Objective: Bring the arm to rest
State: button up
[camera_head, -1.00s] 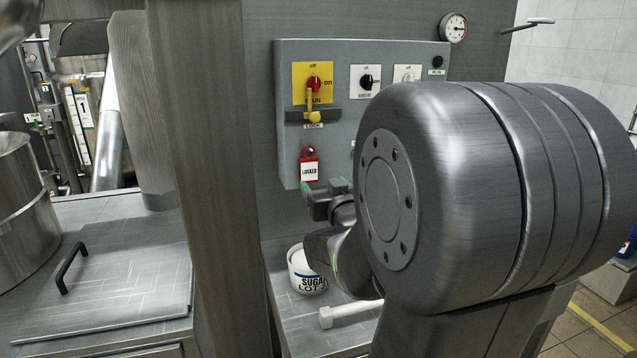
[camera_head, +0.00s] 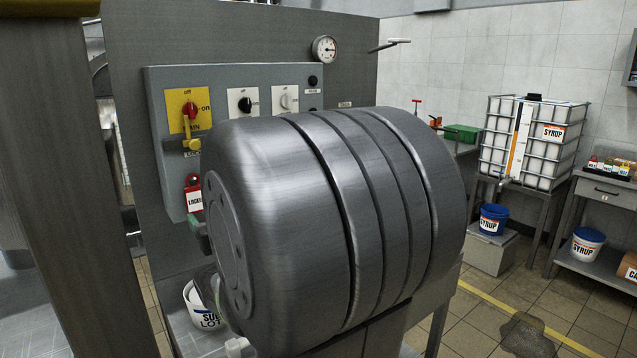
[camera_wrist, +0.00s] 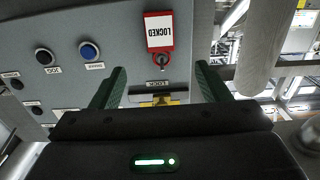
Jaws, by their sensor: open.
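My arm fills the middle of the head view, its large round grey joint in front of the control panel (camera_head: 160,130). My gripper (camera_wrist: 161,78) is open in the wrist view, its two dark green fingers wide apart with nothing held between them. It faces the panel, which looks upside down there. The red padlock with the white LOCKED tag (camera_wrist: 158,32) hangs on the panel, apart from the fingers. It also shows in the head view (camera_head: 194,198), below the yellow handle (camera_head: 192,145) of the main switch. In the head view my gripper is mostly hidden behind the arm.
A SUGAR bucket (camera_head: 203,318) stands low beneath the panel, partly behind my arm. A grey post (camera_head: 65,200) stands close at the left. A SYRUP tank (camera_head: 535,140), blue-lidded bucket (camera_head: 492,220) and shelf bench (camera_head: 605,198) are at the right.

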aim_at(196, 196)
jog(key=p+x, duration=0.2)
jog(key=x, duration=1)
jog(key=shift+s, duration=0.1)
jog(key=shift+s+d, duration=0.1)
